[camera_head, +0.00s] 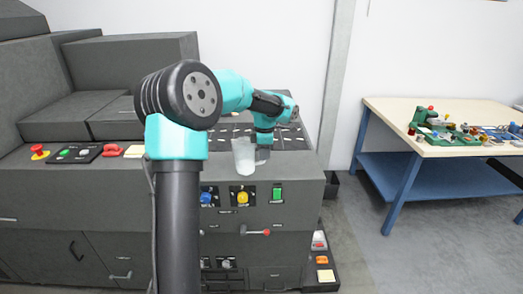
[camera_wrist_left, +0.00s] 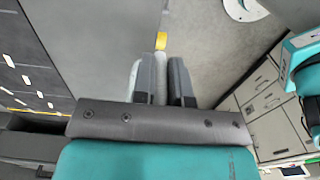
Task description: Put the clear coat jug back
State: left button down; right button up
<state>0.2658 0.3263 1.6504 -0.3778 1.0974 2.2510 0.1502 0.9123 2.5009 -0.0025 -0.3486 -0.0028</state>
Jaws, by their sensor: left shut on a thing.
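The clear coat jug (camera_head: 243,155) is a pale, see-through, upright vessel at the front part of the dark machine's top. My left gripper (camera_head: 262,154) is shut on it at its right side. In the left wrist view the fingers (camera_wrist_left: 166,82) close on a whitish part of the jug (camera_wrist_left: 161,66), and more of it shows left of them. Most of the jug is hidden there. I cannot tell whether its base touches the machine top or hangs just above it. My right gripper is not in view.
The grey machine (camera_head: 300,172) has blue and yellow knobs (camera_head: 243,196) and a green switch (camera_head: 277,194) on its front. A red button (camera_head: 39,151) and a control box (camera_head: 75,153) are at the left. A workbench (camera_head: 440,152) with small parts stands right, across open floor.

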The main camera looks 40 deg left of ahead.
pick_arm(q)
jog(key=w+a+f, duration=0.1)
jog(key=w+a, duration=0.6)
jog(key=w, duration=0.1)
jog(key=shift+a, duration=0.4)
jog(key=shift+f, duration=1.75)
jog(key=shift+f, duration=0.1)
jog(key=c, duration=1.1)
grip_release()
jog(key=shift+c, duration=0.2)
notch_tip(320, 180, up, 12)
